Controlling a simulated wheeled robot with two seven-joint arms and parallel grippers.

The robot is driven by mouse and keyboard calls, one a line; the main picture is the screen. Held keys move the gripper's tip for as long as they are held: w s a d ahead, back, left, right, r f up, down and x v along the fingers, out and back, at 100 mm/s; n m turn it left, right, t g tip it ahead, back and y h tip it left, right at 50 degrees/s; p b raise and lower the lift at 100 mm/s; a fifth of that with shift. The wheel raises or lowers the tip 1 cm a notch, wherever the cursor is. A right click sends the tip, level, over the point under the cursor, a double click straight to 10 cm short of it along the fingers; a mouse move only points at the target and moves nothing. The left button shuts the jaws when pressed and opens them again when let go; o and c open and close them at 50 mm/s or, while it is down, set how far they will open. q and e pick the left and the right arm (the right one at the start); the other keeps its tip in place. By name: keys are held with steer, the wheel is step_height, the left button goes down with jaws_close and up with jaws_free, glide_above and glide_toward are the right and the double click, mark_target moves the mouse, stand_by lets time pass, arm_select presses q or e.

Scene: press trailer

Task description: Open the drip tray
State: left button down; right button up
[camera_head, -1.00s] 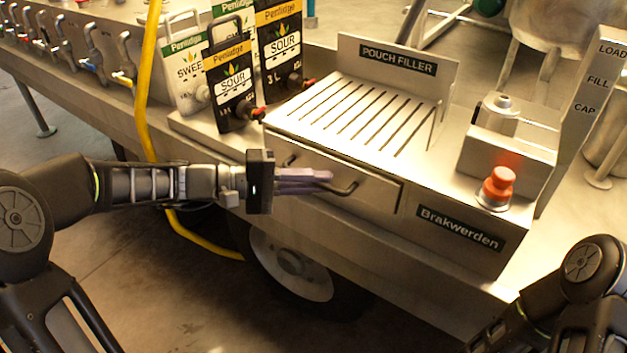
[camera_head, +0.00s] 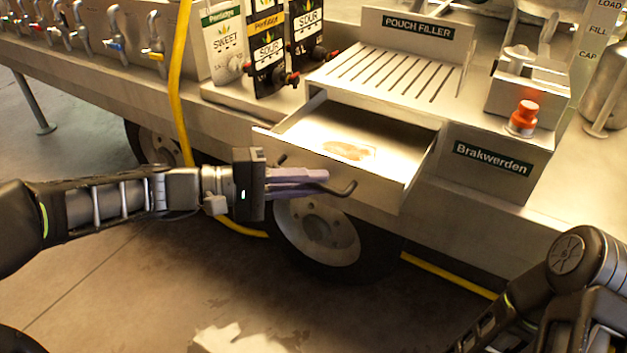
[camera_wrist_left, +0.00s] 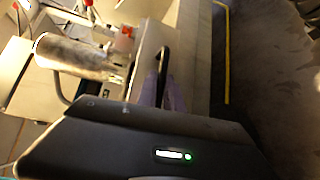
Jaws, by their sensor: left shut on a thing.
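The drip tray (camera_head: 392,187) is a metal drawer under the slatted top of the pouch filler. It is pulled well out, and a brownish stain shows on its floor. A dark bar handle (camera_head: 345,189) runs along its front; it also shows in the left wrist view (camera_wrist_left: 163,62). My left gripper (camera_head: 318,178), with purple-grey fingers, is shut on the handle at the drawer's front. The fingers hide part of the handle. My right arm comes in at the lower right, but its gripper is out of view.
The slatted pouch filler top (camera_head: 392,78) is above the drawer. Pouches (camera_head: 268,55) stand at the back left beside a yellow hose (camera_head: 179,80). A wheel (camera_head: 318,232) is below the drawer; open floor lies in front.

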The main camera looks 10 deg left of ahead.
arm_select(q)
steer(key=shift+s+a, duration=0.1)
steer(key=shift+s, duration=0.1)
steer(key=c, duration=1.8)
jaws_free()
steer(key=shift+o, duration=0.2)
steer(key=p+v, duration=0.1)
steer(key=v, duration=0.6)
steer(key=shift+a, duration=0.35)
steer(key=shift+s, duration=0.15)
